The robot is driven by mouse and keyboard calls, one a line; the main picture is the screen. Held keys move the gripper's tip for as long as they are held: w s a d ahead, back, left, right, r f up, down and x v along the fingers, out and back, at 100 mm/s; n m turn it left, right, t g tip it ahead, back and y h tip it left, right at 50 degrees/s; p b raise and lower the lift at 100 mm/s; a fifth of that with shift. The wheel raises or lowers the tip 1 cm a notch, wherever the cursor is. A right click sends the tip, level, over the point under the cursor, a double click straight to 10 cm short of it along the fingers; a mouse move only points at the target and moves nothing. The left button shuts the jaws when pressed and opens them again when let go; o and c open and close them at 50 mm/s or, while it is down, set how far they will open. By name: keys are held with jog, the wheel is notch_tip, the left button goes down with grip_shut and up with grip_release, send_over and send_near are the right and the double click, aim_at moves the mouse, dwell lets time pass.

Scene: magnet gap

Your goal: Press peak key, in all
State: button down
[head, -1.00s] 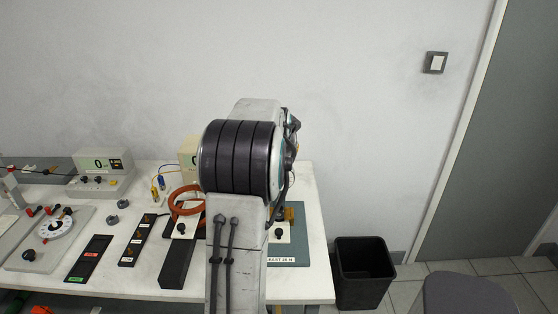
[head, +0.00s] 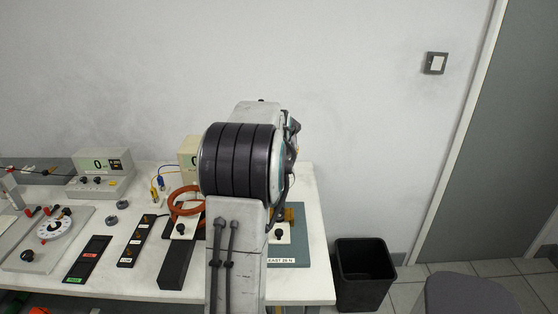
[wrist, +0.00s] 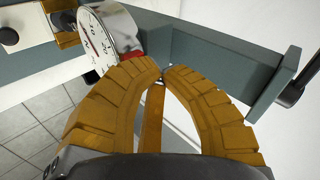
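No key that I can read as "peak" shows. In the head view a meter (head: 103,170) on the left of the bench reads 0 and has small controls along its front. A second, cream display box (head: 188,150) is mostly hidden behind my arm. My gripper (wrist: 162,68) shows in the wrist view, its two yellow fingers curved together with the tips nearly meeting and nothing held. A round white dial (wrist: 103,35) with a red mark is just left of and beyond the tips. A grey-blue bar (wrist: 220,65) runs right beyond them. My arm hides the gripper in the head view.
The white bench (head: 312,235) holds a dial box (head: 50,232), black panels (head: 88,259), an orange coil (head: 186,197) and a blue-grey plate labelled "EAST 20 N" (head: 302,235). A black bin (head: 364,272) and a grey stool (head: 470,295) stand right of the bench.

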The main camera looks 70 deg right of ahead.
jog(key=shift+r+p, duration=0.65)
jog(key=shift+r, duration=0.2)
jog(key=shift+r, duration=0.1)
jog(key=shift+r+p, duration=1.9)
jog(key=shift+r, duration=0.5)
